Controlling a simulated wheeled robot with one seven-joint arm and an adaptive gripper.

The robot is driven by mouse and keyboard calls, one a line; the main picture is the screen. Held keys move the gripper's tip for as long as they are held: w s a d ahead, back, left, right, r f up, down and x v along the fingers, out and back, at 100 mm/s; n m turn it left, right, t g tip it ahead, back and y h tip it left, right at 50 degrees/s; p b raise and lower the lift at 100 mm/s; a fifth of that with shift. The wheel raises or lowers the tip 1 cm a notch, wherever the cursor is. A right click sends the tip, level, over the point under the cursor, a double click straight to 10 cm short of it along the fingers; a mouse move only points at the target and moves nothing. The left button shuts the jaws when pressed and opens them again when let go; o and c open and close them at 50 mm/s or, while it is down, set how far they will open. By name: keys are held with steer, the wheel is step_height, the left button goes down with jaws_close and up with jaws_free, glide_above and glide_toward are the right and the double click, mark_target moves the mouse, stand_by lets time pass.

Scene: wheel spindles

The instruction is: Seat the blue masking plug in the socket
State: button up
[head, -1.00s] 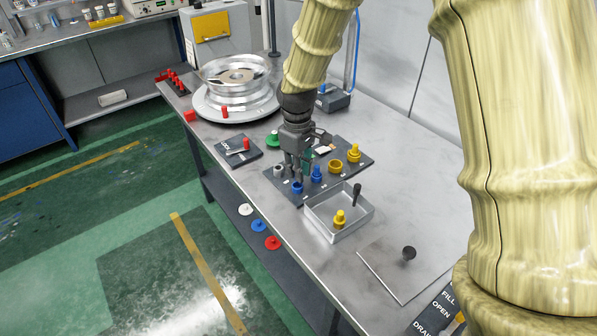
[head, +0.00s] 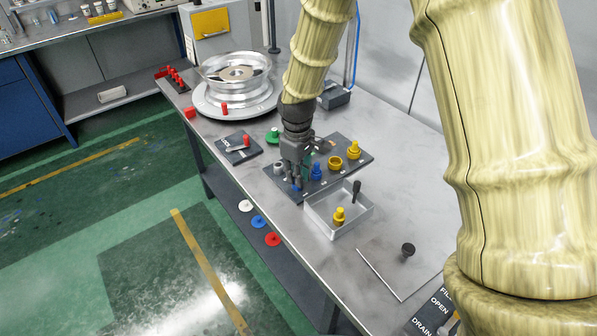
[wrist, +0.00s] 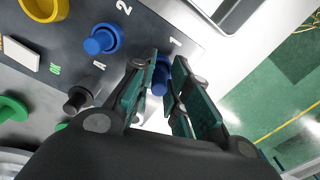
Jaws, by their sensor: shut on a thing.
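My gripper (head: 296,184) points down at the near-left part of the dark socket plate (head: 325,178) on the bench. In the wrist view its fingers (wrist: 160,88) are closed around a blue plug (wrist: 161,74), beside the printed "1". The fingers hide much of this plug and the spot below it, so I cannot tell how deep it sits. In the head view a little blue shows at the fingertips. A second blue plug (head: 317,171) stands upright on the plate just to the right, and it shows near the "2" in the wrist view (wrist: 101,40).
A yellow ring (head: 336,162) and yellow plug (head: 354,150) are on the plate's right part. A metal tray (head: 318,222) with a yellow plug (head: 339,215) and a dark-handled tool (head: 356,190) stands close in front. A green piece (head: 273,136) lies behind.

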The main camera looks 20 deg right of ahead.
steer(key=o, duration=0.7)
steer(key=shift+r, duration=0.1)
step_height(320, 180, up, 13)
steer(key=shift+b, duration=1.05)
